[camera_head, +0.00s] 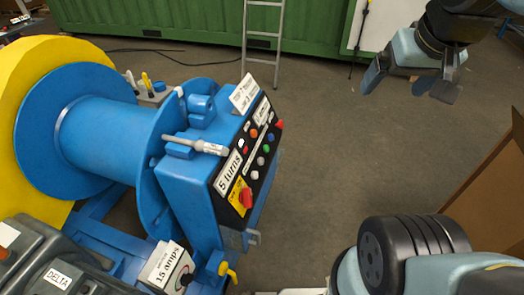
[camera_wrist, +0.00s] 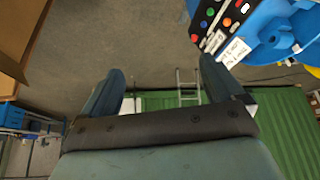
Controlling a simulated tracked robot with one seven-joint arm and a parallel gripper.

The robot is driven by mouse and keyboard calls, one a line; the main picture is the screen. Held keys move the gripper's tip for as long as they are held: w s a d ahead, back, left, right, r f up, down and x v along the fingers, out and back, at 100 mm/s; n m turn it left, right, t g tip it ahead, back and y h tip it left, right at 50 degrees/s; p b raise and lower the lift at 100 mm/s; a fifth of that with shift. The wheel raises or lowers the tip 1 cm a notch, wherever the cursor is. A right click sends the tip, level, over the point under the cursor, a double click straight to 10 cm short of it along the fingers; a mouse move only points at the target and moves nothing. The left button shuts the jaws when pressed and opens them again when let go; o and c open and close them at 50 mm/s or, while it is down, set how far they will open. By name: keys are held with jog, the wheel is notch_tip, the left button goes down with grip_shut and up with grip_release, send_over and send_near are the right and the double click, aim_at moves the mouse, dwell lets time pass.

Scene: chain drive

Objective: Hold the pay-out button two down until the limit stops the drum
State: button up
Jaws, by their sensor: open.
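A blue control box (camera_head: 190,190) stands beside the blue drum (camera_head: 105,140). Its black sloped panel (camera_head: 236,172) carries several coloured buttons and lamps, among them a red (camera_head: 280,124), a blue (camera_head: 270,137) and a green one (camera_head: 266,149), plus a red rotary switch (camera_head: 246,197) on a yellow plate. I cannot read which button is pay-out two. The panel also shows at the top right of the wrist view (camera_wrist: 217,18). My gripper (camera_head: 409,86) hangs open and empty at the upper right, well apart from the panel. Both fingers show in the wrist view (camera_wrist: 162,78).
A "5 turns" label (camera_head: 229,172) is on the panel; a "15 amps" label (camera_head: 165,266) is lower down. A grey pin-like tool (camera_head: 195,144) lies atop the box. A ladder (camera_head: 263,45) leans on the green container (camera_head: 190,18). A brown board (camera_head: 490,190) stands right. Floor between is clear.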

grip_shut()
dwell(0.9)
dwell(0.9)
